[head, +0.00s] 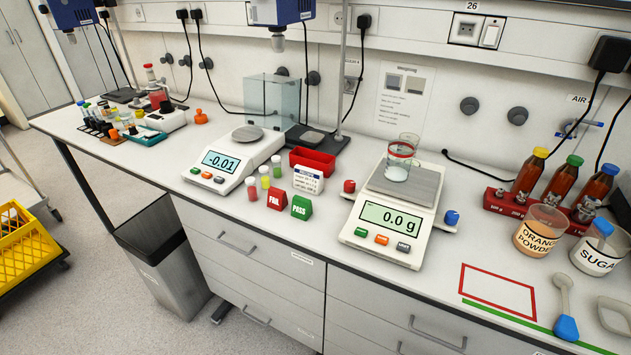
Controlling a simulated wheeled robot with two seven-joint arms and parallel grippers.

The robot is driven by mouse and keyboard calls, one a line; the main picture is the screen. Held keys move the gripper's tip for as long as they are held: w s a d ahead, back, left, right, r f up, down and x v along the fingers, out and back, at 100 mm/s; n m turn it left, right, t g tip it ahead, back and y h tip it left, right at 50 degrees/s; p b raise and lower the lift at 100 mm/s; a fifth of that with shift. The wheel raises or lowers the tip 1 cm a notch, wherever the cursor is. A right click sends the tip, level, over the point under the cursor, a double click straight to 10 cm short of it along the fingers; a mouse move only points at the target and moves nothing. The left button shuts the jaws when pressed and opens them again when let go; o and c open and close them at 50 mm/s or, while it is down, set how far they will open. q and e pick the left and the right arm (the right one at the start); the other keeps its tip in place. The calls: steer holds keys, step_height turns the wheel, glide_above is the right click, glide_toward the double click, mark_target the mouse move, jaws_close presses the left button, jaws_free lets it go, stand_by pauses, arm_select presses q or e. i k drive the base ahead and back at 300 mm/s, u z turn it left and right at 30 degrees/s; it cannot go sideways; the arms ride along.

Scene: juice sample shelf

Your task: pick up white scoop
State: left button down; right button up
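A pale grey-white scoop-like tool (563,292) with a blue end (566,328) lies on the bench at the lower right, its blue end toward the front edge. To its right, a whitish loop-shaped object (602,314) is cut off by the picture's edge; I cannot tell what it is. A blue piece (604,228) sticks up from the sugar cup (596,256). Neither of my grippers is in view.
The orange powder cup (540,240) stands behind the tool, with brown bottles (562,186) in a red rack behind. A red-outlined rectangle (498,290) left of the tool is empty. A scale (388,226) bearing a glass beaker (398,168) stands further left. A green line marks the front edge.

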mark_target(565, 329)
steer(key=z, duration=1.5)
